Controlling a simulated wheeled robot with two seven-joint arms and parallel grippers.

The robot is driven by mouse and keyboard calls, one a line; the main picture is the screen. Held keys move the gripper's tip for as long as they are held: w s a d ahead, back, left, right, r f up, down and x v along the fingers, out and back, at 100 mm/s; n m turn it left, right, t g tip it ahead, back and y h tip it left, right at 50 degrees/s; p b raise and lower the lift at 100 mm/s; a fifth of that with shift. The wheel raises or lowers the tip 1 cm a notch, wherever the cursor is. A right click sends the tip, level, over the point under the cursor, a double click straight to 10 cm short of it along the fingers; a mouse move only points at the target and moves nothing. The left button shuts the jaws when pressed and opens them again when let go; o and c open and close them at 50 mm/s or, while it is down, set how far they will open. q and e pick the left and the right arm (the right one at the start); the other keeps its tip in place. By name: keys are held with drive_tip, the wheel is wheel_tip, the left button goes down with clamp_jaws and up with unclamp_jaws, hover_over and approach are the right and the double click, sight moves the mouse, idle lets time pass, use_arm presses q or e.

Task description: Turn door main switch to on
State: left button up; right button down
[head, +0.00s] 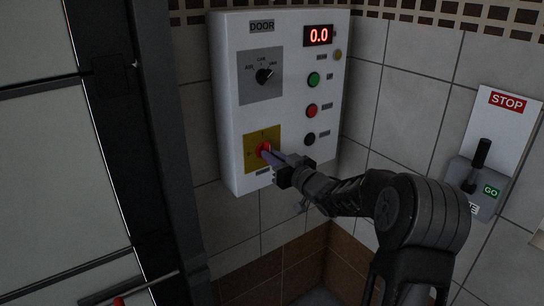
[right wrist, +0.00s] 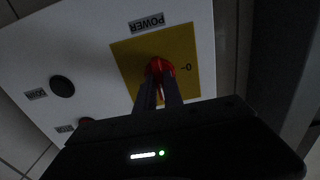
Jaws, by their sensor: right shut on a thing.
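The door control panel (head: 291,60) is a white box on the tiled wall, marked DOOR. Its main switch (head: 263,149) is a red knob on a yellow plate (head: 249,163) at the lower left. My right gripper (head: 268,153) reaches it from the lower right and is shut on the red knob. In the right wrist view, the two fingers (right wrist: 158,93) grip the red switch (right wrist: 159,68), beside the word POWER on the panel. The fingers partly hide the knob, so its exact angle is unclear. My left gripper does not show.
Above the switch is a black selector knob (head: 264,75). A red display (head: 318,35) reads 0.0, with green (head: 313,79), red (head: 311,110) and black (head: 309,138) buttons below. A STOP/GO lever box (head: 463,172) is at right; a dark door frame (head: 165,150) stands at left.

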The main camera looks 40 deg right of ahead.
drive_tip(key=shift+f, duration=0.1)
drive_tip(key=c, duration=1.5)
unclamp_jaws()
drive_tip(key=shift+o, duration=0.2)
drive_tip(key=s+b, duration=0.2)
drive_tip(key=s, duration=0.5)
drive_tip(key=shift+s, duration=0.4)
